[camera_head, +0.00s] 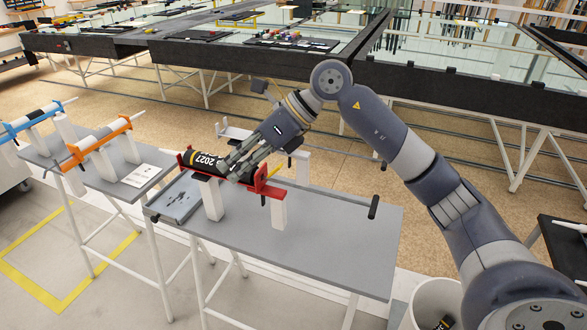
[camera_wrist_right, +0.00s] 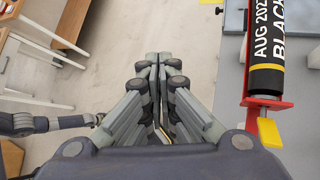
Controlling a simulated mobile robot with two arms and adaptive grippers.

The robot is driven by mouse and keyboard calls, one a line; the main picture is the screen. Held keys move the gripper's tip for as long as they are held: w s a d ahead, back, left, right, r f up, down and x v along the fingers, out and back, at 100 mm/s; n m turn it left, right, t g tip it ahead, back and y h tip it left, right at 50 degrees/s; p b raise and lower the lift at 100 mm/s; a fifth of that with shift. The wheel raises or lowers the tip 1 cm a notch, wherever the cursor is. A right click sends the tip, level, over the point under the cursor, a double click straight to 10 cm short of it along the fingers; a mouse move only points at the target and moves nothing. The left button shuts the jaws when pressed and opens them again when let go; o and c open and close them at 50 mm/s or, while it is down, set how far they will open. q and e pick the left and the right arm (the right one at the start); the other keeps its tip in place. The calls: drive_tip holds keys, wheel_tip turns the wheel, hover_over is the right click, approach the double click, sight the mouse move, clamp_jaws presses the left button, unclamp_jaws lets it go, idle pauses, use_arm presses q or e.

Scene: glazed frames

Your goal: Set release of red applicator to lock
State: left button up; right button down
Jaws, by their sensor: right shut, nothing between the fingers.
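The red applicator (camera_head: 269,188) rests on white upright supports on a grey table and holds a black cartridge (camera_head: 207,162) with white print. In the right wrist view the cartridge (camera_wrist_right: 266,45) lies in the red frame (camera_wrist_right: 270,103) at the right. A yellow tab (camera_wrist_right: 269,132) sits at the near end of that frame; I cannot tell its setting. My right gripper (camera_head: 230,172) is shut and empty, close to the applicator in the head view. In the wrist view its closed fingers (camera_wrist_right: 155,64) are left of the applicator, apart from it. My left gripper does not show.
An orange applicator (camera_head: 98,141) and a blue applicator (camera_head: 24,123) stand on the left table. A grey tray (camera_head: 183,202) lies at the left end of the grey table (camera_head: 340,235). The table's right part is mostly clear. A white bin (camera_head: 435,296) stands at front right.

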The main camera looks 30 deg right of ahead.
sight(275, 171)
drive_tip(key=s+d+r+m+h, duration=0.1)
drive_tip(key=d+h, duration=0.5)
drive_tip(key=d, duration=1)
drive_tip(key=shift+r+m+h, duration=0.3)
drive_tip(key=shift+r, duration=0.35)
drive_tip(key=p+x, duration=0.2)
drive_tip(key=x, duration=0.8)
drive_tip(key=shift+s+f+p, duration=0.1)
drive_tip(key=shift+s+p, duration=0.1)
drive_tip(key=shift+p, duration=0.1)
drive_tip(key=shift+w, duration=0.15)
